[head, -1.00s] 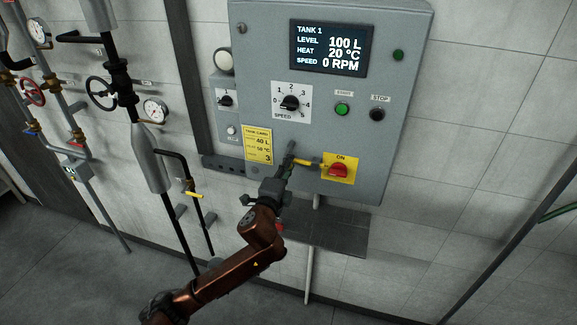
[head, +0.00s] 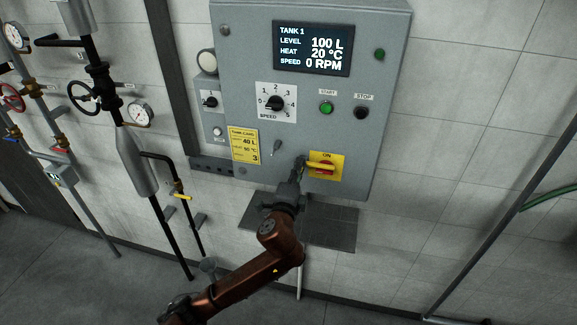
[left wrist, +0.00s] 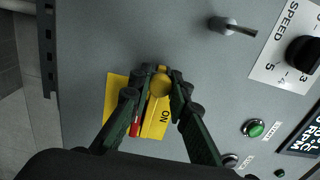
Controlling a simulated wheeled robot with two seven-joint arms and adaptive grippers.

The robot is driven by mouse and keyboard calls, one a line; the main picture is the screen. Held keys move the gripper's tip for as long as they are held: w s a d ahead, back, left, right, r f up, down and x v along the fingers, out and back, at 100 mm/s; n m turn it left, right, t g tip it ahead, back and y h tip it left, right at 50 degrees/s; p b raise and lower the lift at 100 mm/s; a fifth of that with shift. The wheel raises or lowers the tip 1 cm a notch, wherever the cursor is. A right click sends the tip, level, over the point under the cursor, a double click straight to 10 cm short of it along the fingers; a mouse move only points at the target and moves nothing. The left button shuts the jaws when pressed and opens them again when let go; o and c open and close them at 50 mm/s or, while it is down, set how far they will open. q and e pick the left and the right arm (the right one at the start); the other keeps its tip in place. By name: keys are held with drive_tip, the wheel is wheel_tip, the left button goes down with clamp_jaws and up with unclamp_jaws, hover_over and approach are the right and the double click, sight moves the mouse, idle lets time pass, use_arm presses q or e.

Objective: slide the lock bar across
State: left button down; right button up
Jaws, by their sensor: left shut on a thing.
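The yellow lock bar (head: 319,166) is on the grey control cabinet, in front of the red switch (head: 328,171) on its yellow ON plate (head: 338,160). My left gripper (head: 302,164) is at the bar's left end. In the left wrist view, its fingers (left wrist: 160,80) are shut on the bar's round yellow knob (left wrist: 160,85). The bar lies over the plate there, and only a strip of the red switch (left wrist: 135,125) shows beside it. The fingers hide part of the plate. My right gripper is not in view.
Left of the plate, a small toggle lever (head: 276,147) sticks out from the cabinet (head: 300,105). A dark shelf (head: 335,228) is below the cabinet. Pipes and valves (head: 100,90) stand to the left.

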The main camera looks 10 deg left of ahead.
use_arm(q)
drive_tip(key=shift+d+f, duration=0.1)
drive_tip(key=shift+d, duration=0.05)
drive_tip(key=c, duration=2.3)
unclamp_jaws()
drive_tip(key=o, duration=0.3)
drive_tip(key=shift+d, duration=0.2)
drive_tip(key=shift+o, duration=1)
drive_tip(key=shift+a, duration=0.2)
drive_tip(key=s, duration=1.2)
drive_tip(key=shift+a, duration=0.25)
